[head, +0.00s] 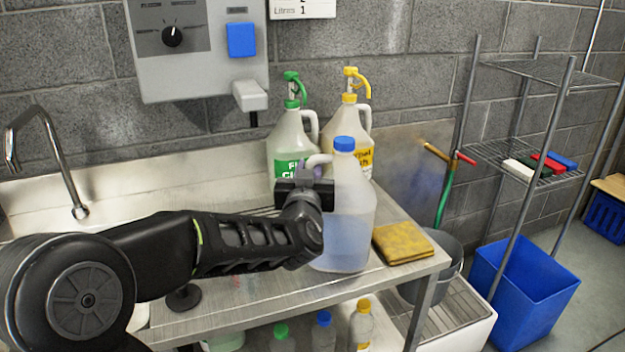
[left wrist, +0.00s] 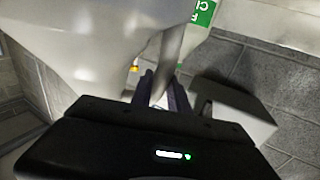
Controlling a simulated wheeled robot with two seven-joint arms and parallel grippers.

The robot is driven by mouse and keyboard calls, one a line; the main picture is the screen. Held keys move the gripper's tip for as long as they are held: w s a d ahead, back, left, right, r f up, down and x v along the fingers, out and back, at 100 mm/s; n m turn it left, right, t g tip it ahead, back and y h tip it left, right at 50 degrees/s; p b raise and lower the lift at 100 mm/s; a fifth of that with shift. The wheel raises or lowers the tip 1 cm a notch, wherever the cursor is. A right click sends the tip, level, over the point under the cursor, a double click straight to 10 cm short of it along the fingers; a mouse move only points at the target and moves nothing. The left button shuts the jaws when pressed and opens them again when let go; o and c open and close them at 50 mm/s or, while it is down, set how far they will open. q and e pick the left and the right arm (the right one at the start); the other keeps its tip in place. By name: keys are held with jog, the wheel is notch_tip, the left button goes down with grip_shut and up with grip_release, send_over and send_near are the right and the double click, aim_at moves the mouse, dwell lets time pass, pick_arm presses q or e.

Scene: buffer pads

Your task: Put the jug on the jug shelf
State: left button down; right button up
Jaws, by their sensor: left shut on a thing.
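The jug (head: 347,228) is a translucent white jug with a blue cap and some bluish liquid in its lower part. It is upright at the right part of the steel bench. My left gripper (head: 312,180) is shut on the jug's handle, at the jug's upper left. In the left wrist view the jug (left wrist: 95,45) fills the upper left, and the gripper fingers (left wrist: 162,92) close on its handle. I cannot tell whether the jug's base touches the bench. My right gripper is not in view. No shelf is clearly marked as the jug shelf.
Jugs with green (head: 290,140) and yellow (head: 347,122) pump tops stand behind on the bench (head: 235,290). A folded yellow cloth (head: 403,243) lies right of the jug. Small bottles (head: 322,333) stand below. A wire rack (head: 510,150) and blue bin (head: 525,280) are at right.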

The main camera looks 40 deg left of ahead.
pick_arm(q)
notch_tip(320, 180, up, 9)
jog(key=shift+f+p, duration=0.2)
jog(key=shift+p, duration=0.6)
